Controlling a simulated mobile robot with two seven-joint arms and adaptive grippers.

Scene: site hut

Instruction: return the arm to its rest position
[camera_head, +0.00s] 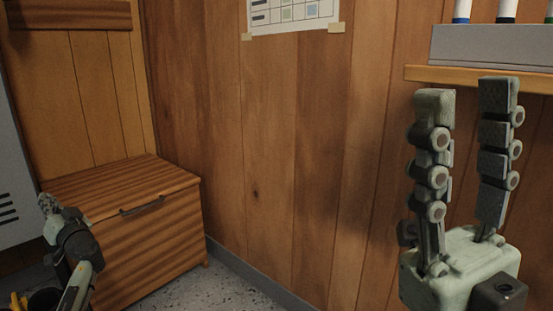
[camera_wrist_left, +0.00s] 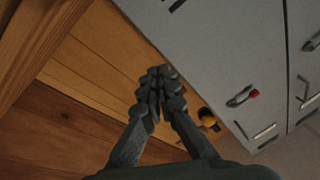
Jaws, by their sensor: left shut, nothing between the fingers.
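My left gripper (camera_head: 48,204) is low at the left edge of the head view, in front of a wooden chest and near a grey locker. In the left wrist view its two fingers (camera_wrist_left: 156,76) meet at the tips with nothing between them. My right gripper (camera_head: 467,92) stands upright at the right of the head view. Its two fingers are well apart and the space between them is empty. Most of both arms is out of view.
The wooden chest (camera_head: 150,235) has a dark handle. The grey locker (camera_head: 18,190) also fills the left wrist view's upper right (camera_wrist_left: 215,50). A shelf (camera_head: 480,79) holds a grey box (camera_head: 490,46) with markers behind my right gripper. A yellow object (camera_wrist_left: 207,117) lies near the locker.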

